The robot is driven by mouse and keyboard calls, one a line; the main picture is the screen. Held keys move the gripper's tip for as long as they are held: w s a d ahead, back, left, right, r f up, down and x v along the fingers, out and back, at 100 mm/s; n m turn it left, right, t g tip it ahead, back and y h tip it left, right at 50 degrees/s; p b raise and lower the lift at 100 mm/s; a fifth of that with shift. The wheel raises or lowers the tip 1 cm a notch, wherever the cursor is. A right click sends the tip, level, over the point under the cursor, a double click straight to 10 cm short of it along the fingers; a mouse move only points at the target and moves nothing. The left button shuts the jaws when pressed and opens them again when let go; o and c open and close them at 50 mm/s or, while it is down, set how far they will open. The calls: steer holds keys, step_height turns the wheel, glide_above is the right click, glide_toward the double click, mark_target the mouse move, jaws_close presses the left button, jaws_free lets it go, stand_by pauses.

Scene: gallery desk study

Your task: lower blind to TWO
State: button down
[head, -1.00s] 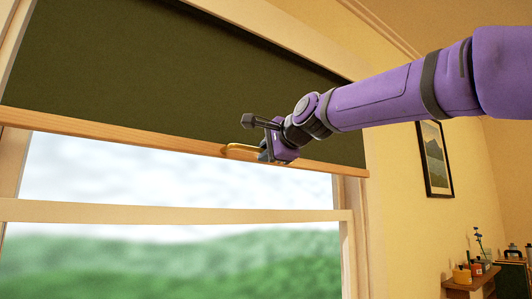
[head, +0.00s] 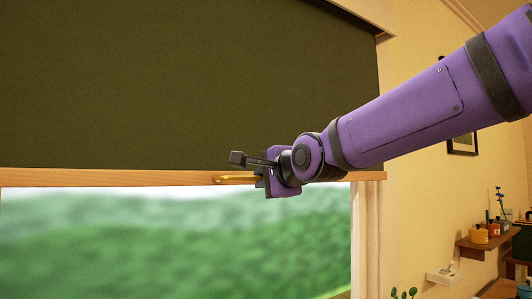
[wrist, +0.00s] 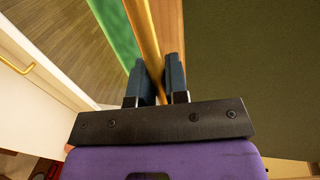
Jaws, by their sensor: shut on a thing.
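The dark green blind (head: 180,85) hangs across the upper window, with a wooden bar (head: 110,178) along its bottom edge. A yellow pull handle (head: 235,180) sits on this bar. My gripper (head: 262,181) is at the handle and shut on it; the arm reaches in from the right. In the wrist view, the two dark fingers (wrist: 160,82) close around the yellow handle (wrist: 143,35) beside the wooden bar. The blind cloth (wrist: 250,60) fills the right of that view. No mark reading TWO shows in these frames.
Right of the window frame (head: 368,235) is a yellowish wall with a picture (head: 463,144). A wooden shelf (head: 485,246) with small pots stands at the right, and a white tray (head: 443,276) is lower. The space below the bar before the glass is clear.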

steer(key=shift+f, duration=1.1)
steer(key=c, duration=1.1)
jaws_free()
steer(key=shift+c, duration=0.2)
steer(key=shift+s, duration=0.1)
steer(key=v, duration=1)
steer(key=shift+s+d, duration=0.25)
steer(key=shift+r, duration=0.1)
